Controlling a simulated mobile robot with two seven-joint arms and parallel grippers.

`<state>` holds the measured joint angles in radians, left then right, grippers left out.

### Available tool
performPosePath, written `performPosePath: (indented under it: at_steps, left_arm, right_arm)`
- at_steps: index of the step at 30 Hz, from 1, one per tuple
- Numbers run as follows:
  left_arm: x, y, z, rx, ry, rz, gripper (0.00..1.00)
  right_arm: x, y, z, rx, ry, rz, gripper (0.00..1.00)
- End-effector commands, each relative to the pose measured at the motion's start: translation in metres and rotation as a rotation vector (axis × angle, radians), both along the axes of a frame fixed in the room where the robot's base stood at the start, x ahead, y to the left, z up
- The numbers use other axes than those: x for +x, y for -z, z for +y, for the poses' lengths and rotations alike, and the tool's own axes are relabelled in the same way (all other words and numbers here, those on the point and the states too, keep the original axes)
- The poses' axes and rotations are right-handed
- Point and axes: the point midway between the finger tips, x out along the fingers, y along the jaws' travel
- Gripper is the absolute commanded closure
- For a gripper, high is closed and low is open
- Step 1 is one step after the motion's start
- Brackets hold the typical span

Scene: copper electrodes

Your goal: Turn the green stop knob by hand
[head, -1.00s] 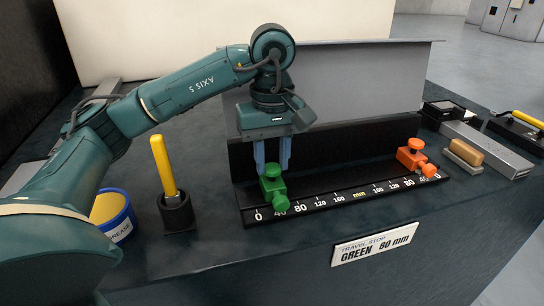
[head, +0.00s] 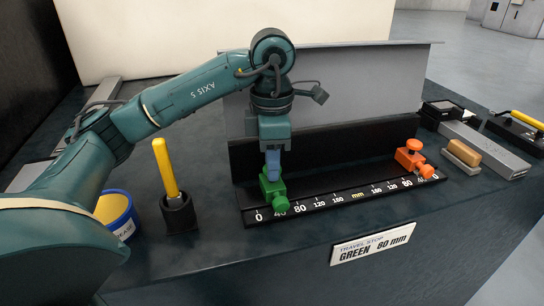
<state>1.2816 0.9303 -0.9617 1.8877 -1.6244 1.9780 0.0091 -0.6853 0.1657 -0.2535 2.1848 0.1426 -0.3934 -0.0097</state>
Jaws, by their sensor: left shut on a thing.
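The green stop (head: 274,191) sits on the black scale rail (head: 330,195) near its left end, close to the 40 mark. Its green side knob (head: 281,204) faces the front right. My left gripper (head: 273,174) points straight down over the green stop, with its blue fingers shut on the knob on top, which they mostly hide. The orange stop (head: 412,158) stands near the right end of the rail. My right gripper is not in view.
A sign reading "TRAVEL STOP GREEN 80 mm" (head: 372,244) is on the front edge. A blue grease tub (head: 121,222) and a black holder with a yellow-handled tool (head: 177,208) stand left. A wooden-backed brush (head: 464,153) lies right.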

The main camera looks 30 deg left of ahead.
Motion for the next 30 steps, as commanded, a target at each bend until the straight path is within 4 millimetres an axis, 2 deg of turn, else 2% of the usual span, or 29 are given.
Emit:
performPosePath:
  at_steps: [3, 4, 10, 17, 27, 30]
  left_arm:
    - [0.0, 0.0, 0.0, 0.0, 0.002, 0.0, 0.86]
    - [0.0, 0.0, 0.0, 0.001, 0.003, -0.001, 0.69]
    - [0.0, 0.0, 0.0, 0.0, 0.004, 0.0, 0.53]
    - [0.0, -0.001, 0.0, 0.0, 0.005, 0.0, 0.53]
    - [0.0, -0.02, 0.0, 0.0, 0.006, 0.0, 0.53]
    - [0.0, -0.021, 0.0, 0.0, 0.006, 0.0, 0.53]
  right_arm:
    - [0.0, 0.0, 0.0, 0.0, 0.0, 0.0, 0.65]
    - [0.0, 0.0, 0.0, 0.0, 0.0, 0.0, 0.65]
    - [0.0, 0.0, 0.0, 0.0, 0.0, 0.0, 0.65]
    - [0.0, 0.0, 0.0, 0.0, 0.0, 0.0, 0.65]
    - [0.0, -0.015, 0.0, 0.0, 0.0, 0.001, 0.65]
    - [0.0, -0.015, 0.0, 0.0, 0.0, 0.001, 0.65]
